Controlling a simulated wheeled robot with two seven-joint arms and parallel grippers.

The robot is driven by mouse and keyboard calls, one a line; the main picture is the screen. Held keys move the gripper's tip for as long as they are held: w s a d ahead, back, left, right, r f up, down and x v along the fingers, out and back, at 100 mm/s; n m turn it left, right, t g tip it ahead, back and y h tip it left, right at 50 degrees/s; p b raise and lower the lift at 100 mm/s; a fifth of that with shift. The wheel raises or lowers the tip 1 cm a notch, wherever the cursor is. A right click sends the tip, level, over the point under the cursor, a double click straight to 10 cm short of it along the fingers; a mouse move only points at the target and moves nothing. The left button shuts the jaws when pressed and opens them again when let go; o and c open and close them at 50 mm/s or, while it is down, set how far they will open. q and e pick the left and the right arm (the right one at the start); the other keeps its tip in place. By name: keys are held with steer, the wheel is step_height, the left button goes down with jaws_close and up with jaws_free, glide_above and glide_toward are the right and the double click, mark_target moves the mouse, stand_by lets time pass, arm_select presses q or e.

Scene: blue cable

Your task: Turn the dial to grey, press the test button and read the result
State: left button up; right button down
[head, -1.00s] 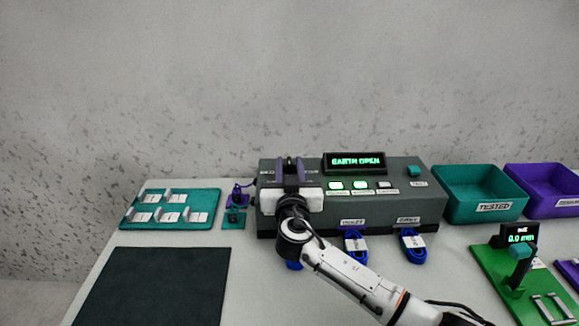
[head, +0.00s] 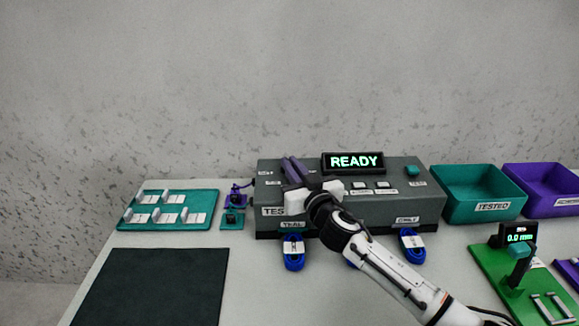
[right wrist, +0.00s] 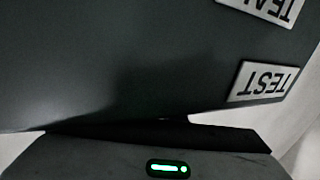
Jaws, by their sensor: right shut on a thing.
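The dark grey tester (head: 385,210) stands at the back of the table, and its display (head: 352,162) reads READY. The teal test button (head: 412,170) is at the right of its top, clear of my arm. My right gripper (head: 292,168) is over the left part of the tester, its fingers shut on the dial, which they hide. The right wrist view shows only the tester's dark surface (right wrist: 120,70) with upside-down labels, not the dial. Blue cables hang at the front: one at the TEAL label (head: 293,252), one at GREY (head: 412,245), one mostly behind my arm. My left gripper is out of view.
A teal TESTED bin (head: 490,209) and a purple bin (head: 540,200) stand right of the tester. A green gauge stand (head: 510,280) is at the front right. A teal board (head: 170,224) and dark mat (head: 150,285) lie left.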

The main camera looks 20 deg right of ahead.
steer(key=shift+d+n+g+y+p, duration=0.15)
steer(key=shift+n+y+p, duration=0.25)
steer(key=shift+n+y, duration=0.45)
steer(key=shift+d+n+g+y+p, duration=0.15)
steer(key=shift+n+y+p, duration=0.3)
steer(key=shift+y, duration=0.7)
steer(key=c, duration=1.9)
jaws_free()
steer(key=shift+o, duration=0.2)
steer(key=v, duration=1)
steer(key=shift+s+r, duration=0.1)
steer(key=shift+s, duration=0.05)
